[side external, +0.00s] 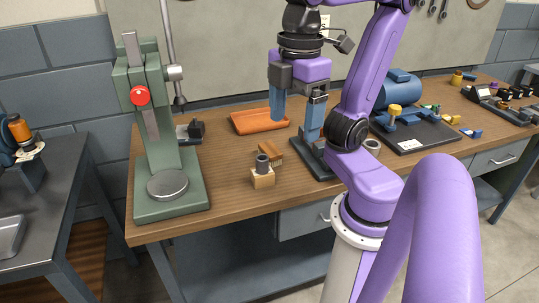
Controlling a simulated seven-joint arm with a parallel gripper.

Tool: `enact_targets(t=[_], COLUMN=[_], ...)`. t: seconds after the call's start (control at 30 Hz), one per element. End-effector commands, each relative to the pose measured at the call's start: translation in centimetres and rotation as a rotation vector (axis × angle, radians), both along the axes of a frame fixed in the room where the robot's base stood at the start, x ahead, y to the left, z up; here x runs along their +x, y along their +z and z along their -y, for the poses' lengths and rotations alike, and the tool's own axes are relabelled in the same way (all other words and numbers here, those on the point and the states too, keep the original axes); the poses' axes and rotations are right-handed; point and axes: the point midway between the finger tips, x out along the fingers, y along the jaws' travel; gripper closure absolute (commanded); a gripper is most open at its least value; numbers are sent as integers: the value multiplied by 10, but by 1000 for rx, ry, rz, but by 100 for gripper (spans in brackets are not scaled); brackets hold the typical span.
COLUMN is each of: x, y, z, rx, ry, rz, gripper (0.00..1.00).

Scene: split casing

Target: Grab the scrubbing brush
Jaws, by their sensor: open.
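A small brush with a brown wooden back and pale bristles (270,152), which looks like the scrubbing brush, lies on the wooden bench top. My gripper (294,130) points down with its two blue fingers apart and nothing between them. In the picture the fingers are above and to the right of the brush, apart from it. How high the fingertips are over the bench is hard to tell.
A wooden block with a dark cylinder (262,174) stands just in front of the brush. An orange tray (251,122) lies behind. A green press (163,150) stands at left. A dark fixture plate (313,163) is close on the right.

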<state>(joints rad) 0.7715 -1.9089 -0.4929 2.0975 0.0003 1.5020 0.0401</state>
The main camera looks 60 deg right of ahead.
Motion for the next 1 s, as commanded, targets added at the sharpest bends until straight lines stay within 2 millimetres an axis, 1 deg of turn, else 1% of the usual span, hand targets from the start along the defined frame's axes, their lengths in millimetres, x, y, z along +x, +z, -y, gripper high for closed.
enact_targets(t=[0.03, 0.1, 0.17, 0.2, 0.4, 0.53, 0.83, 1.0], x=[0, 0, 0, 0, 0, 0, 22, 41], y=[20, 44, 58, 69, 105, 125, 118, 114], z=[-2, -1, -1, -1, -1, 0, -19, -34], rx=[7, 5, 3, 3, -1, -2, 61, 116], ry=[3, 3, 2, 2, 1, 2, -228, -410], rz=[4, 3, 1, 1, 0, -1, -35, -59], gripper=[17, 17, 17, 17, 17, 17, 17, 17])
